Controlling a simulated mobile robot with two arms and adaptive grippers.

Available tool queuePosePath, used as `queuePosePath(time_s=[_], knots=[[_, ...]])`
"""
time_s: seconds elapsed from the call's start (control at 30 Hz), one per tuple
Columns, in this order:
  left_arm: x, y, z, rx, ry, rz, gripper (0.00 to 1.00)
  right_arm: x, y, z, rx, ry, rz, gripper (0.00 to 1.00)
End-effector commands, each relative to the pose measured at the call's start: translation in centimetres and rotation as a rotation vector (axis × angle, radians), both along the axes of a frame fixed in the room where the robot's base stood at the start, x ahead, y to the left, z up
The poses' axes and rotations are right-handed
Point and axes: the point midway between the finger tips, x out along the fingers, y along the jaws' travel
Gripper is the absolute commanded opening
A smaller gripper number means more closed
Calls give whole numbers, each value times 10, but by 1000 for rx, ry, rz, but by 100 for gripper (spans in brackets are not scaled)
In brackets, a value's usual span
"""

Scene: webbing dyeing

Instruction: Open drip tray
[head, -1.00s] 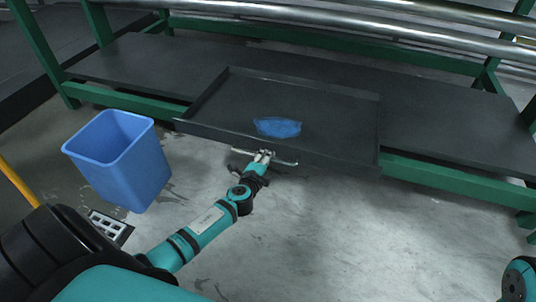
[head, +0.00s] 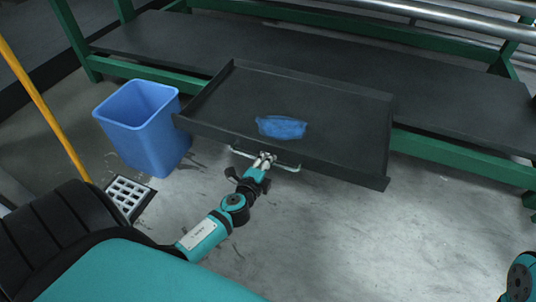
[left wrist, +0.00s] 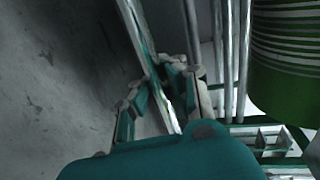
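The dark grey drip tray (head: 345,172) juts out from the green-framed rack in the head view, with a blue patch of dye (head: 281,127) on its floor. A pale metal bar handle (head: 290,168) runs along its front wall. My left gripper (head: 265,158) is at the middle of this handle. In the left wrist view its fingers (left wrist: 160,68) close around the handle bar (left wrist: 137,30) from both sides. My right gripper is out of view; only a bit of my right arm shows at the lower right.
A blue bin (head: 150,130) stands on the floor just left of the tray. A floor drain grate (head: 128,195) and a yellow pole (head: 45,110) are further left. The rack's dark shelf (head: 440,85) lies behind. The concrete floor (head: 360,235) in front is clear.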

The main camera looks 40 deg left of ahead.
Motion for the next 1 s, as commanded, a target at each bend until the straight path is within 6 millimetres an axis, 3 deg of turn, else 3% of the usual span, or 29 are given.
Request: queuePosePath(time_s=[0.17,0.47,0.77,1.0], knots=[[1,0,2,1,-4,0,0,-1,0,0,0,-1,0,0],[1,0,1,0,-2,0,38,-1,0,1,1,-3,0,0],[-2,-1,0,0,0,0,38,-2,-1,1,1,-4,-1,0],[-37,-9,7,-1,2,0,38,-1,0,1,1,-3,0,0]])
